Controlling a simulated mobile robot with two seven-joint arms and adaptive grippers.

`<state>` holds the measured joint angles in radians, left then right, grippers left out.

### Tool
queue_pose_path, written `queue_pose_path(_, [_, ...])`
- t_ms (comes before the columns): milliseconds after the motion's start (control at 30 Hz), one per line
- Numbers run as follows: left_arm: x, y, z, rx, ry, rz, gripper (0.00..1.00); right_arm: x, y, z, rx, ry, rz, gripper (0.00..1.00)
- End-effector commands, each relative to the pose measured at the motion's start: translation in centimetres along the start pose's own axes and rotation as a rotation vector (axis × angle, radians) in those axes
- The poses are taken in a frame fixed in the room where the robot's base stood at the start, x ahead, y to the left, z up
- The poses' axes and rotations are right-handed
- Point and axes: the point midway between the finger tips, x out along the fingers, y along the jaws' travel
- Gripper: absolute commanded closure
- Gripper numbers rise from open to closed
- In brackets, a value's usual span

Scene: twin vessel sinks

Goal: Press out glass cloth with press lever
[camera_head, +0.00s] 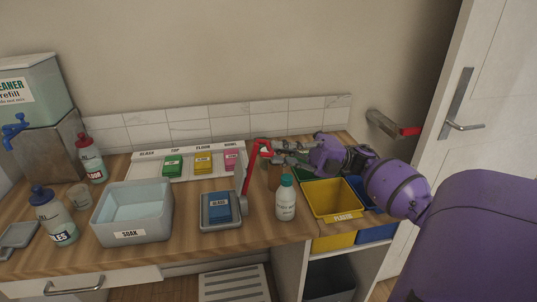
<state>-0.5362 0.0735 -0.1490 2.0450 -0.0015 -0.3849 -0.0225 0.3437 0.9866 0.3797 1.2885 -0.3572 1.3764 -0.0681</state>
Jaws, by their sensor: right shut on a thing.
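The blue glass cloth (219,207) lies flat in the grey press tray (222,226) near the counter's front. The press lever (253,161) stands raised at the tray's right side, with a red bent handle at its top. My right gripper (273,150) is at the red handle, reaching in from the right, and is shut on it. The fingertips are small and partly blurred against the handle. The lever is clear of the cloth's top. My left gripper is not in view.
A white bottle (286,201) stands right of the press, below my right arm. The grey soak tub (133,213) is to the left. A labelled rack (146,169) holds green, yellow and pink cloths behind. Yellow (335,199) and blue bins sit at the right.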

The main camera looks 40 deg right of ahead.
Motion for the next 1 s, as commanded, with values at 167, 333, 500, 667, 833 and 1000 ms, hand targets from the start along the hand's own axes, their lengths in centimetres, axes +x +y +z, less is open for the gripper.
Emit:
queue_pose_path(167, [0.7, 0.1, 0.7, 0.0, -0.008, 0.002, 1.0, -0.6, -0.3, 0.0, 0.002, 0.002, 0.048, 1.0])
queue_pose_path(333, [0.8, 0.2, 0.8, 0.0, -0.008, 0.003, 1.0, -0.8, -0.3, 0.0, 0.001, 0.002, 0.064, 1.0])
queue_pose_path(500, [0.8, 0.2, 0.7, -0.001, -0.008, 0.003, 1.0, -0.8, -0.2, 0.0, 0.001, 0.002, 0.066, 1.0])
queue_pose_path(667, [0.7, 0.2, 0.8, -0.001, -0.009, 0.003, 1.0, -0.8, -0.2, 0.0, 0.002, 0.003, 0.065, 1.0])
queue_pose_path(833, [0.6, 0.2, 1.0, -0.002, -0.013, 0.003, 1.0, -0.8, -0.3, 0.0, 0.001, 0.003, 0.064, 0.73])
queue_pose_path(1000, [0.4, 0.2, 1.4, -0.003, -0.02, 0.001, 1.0, -0.8, -0.3, 0.0, 0.002, 0.002, 0.063, 0.73])
